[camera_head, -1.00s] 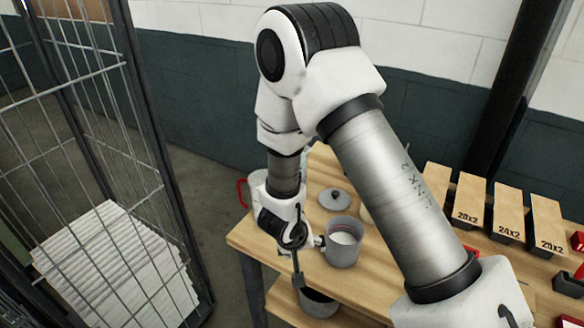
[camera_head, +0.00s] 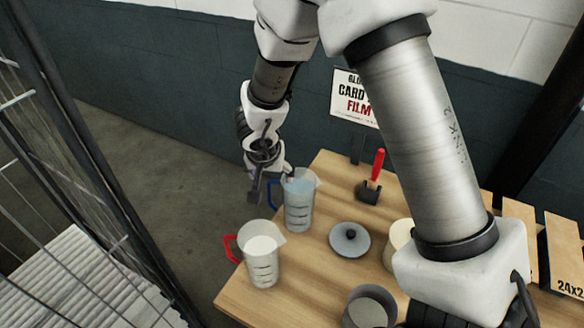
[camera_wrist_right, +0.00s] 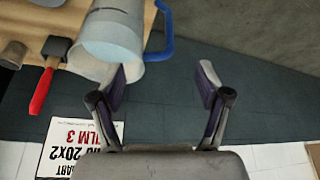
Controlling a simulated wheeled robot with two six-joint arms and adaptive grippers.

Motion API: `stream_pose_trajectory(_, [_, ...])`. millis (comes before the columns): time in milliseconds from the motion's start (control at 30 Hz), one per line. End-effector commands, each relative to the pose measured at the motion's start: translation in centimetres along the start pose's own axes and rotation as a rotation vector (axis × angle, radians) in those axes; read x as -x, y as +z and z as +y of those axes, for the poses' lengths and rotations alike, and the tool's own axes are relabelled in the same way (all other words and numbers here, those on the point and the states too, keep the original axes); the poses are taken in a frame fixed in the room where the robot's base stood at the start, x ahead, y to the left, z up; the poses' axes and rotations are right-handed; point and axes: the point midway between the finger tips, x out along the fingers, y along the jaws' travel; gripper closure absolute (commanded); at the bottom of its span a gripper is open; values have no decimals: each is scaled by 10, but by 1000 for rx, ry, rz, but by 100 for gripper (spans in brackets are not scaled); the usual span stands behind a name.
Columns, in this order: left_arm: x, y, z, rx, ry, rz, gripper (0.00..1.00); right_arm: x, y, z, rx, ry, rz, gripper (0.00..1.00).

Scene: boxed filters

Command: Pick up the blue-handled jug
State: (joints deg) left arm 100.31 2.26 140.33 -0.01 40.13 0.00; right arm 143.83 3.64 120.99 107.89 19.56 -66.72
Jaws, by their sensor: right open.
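The blue-handled jug (camera_head: 299,208) is a clear measuring jug, upright near the table's far left edge, with its blue handle (camera_head: 273,193) on the left side. It also shows in the right wrist view at the upper left (camera_wrist_right: 108,38), its blue handle (camera_wrist_right: 166,38) pointing right. My right gripper (camera_head: 270,184) is beside the handle, near the jug's rim. In the right wrist view the right gripper (camera_wrist_right: 163,77) is open and empty, its fingertips spread to either side of the handle in the picture. I cannot tell the depth gap.
A red-handled jug (camera_head: 262,256) stands in front of the blue-handled one. A grey lid (camera_head: 350,239), a grey pot (camera_head: 369,309) and a red-handled scraper (camera_head: 373,175) are nearby on the wooden table (camera_head: 309,284). A wire cage (camera_head: 85,190) stands left; a sign (camera_head: 353,98) stands behind.

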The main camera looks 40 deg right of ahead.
Motion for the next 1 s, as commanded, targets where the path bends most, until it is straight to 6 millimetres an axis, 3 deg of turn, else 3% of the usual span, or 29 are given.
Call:
stream_pose_trajectory(33, [-8,1,0,1,0,-2,60,-12,3,0,-1,2,-2,24])
stream_pose_trajectory(400, [-33,1,0,1,0,-2,60,-69,2,1,-1,2,-2,24])
stream_pose_trajectory(633, [-32,1,0,1,0,-2,60,-71,1,1,0,2,0,24])
stream_pose_trajectory(667, [-32,1,0,1,0,-2,60,-71,1,1,0,2,0,27])
stream_pose_trajectory(867, [-32,1,0,1,0,-2,60,-71,1,1,0,2,-1,98])
stream_pose_trajectory(1000, [-32,1,0,1,0,-2,60,-71,1,1,0,2,-1,100])
